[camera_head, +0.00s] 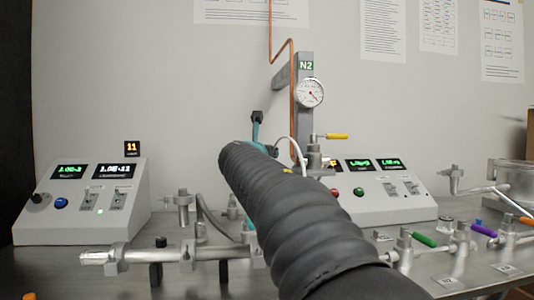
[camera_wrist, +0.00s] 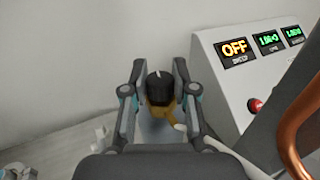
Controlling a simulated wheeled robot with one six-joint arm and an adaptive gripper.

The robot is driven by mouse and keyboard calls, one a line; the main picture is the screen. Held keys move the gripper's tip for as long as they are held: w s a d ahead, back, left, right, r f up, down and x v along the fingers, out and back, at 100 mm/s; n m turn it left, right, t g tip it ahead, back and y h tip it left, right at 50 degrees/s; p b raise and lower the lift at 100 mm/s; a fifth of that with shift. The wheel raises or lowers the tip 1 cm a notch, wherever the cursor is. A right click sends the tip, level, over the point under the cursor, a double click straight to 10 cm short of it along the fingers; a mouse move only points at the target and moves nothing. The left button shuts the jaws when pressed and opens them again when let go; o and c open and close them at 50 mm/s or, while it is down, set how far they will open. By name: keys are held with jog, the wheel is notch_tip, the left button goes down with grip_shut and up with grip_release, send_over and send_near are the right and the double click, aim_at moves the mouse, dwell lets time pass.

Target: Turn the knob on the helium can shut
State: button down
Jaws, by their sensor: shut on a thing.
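In the wrist view, a black round knob (camera_wrist: 158,87) with a white mark on its top sits on a brass-coloured valve neck (camera_wrist: 160,113). My gripper (camera_wrist: 160,75) is shut on the knob, with one finger on its left side and one on its right. The helium can below the neck is mostly hidden by my gripper and cannot be made out. In the head view, my dark ribbed arm covers the middle of the picture and hides the knob and can. Only small teal and dark parts of my gripper (camera_head: 257,130) show beyond the arm.
A grey control box (camera_wrist: 245,80) stands close to the right of my gripper, its display reading OFF. A copper pipe (camera_wrist: 288,135) runs nearer at the right. In the head view, another control box (camera_head: 85,212) and metal piping (camera_head: 185,253) occupy the bench, with a gauge (camera_head: 310,93) behind.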

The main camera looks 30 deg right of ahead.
jog(key=shift+n+t+y, duration=1)
jog(key=shift+n+y, duration=0.1)
jog(key=shift+y, duration=0.6)
jog(key=c, duration=0.9)
grip_release()
jog(key=v, duration=1.2)
jog(key=shift+f, duration=0.1)
